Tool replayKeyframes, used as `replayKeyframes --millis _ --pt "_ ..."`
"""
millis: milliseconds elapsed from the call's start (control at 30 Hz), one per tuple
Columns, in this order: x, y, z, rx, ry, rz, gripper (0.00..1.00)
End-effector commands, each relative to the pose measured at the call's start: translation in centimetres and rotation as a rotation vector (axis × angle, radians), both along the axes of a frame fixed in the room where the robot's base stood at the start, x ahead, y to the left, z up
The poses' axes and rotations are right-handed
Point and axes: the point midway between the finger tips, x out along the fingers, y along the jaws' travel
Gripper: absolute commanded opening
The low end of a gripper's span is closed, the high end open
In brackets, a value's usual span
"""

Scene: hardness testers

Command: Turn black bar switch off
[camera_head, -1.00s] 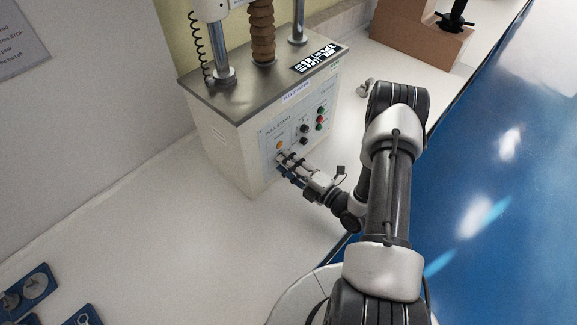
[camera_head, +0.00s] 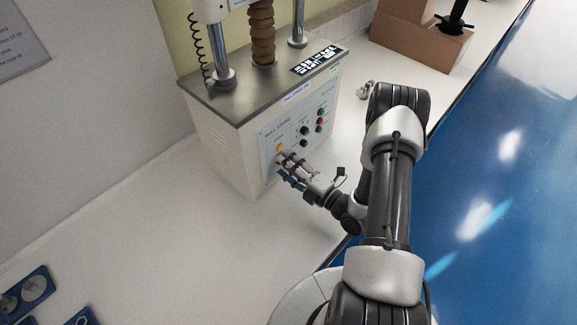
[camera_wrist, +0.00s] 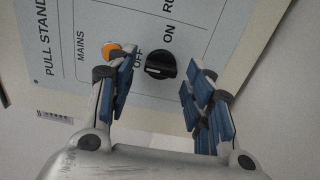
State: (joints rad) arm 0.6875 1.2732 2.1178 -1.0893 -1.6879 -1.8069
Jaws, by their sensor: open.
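The black bar switch (camera_wrist: 160,65) sits on the pull stand's front panel in the wrist view, near the printed OFF and ON labels. Its bar lies roughly across that picture. My gripper (camera_wrist: 163,85) is open, with one blue-padded finger on each side of the switch in the picture; I cannot tell whether either touches it. In the head view my gripper (camera_head: 282,168) is at the lower left of the panel and hides the switch.
The pull stand (camera_head: 222,150) stands on the white bench. An orange lamp (camera_wrist: 109,50) is beside the switch. Black knobs (camera_head: 304,130) and green and red buttons (camera_head: 320,120) are further right on the panel. A brown block (camera_head: 415,40) stands at the back right.

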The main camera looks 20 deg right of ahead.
Motion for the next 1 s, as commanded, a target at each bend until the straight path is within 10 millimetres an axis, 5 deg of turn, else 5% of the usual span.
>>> replayKeyframes --millis 433,1000 --pt "-1.0 -0.6 0.0 0.002 0.002 -0.004 0.50" --pt "-10.3 -4.3 0.0 0.001 0.000 -0.003 0.50"
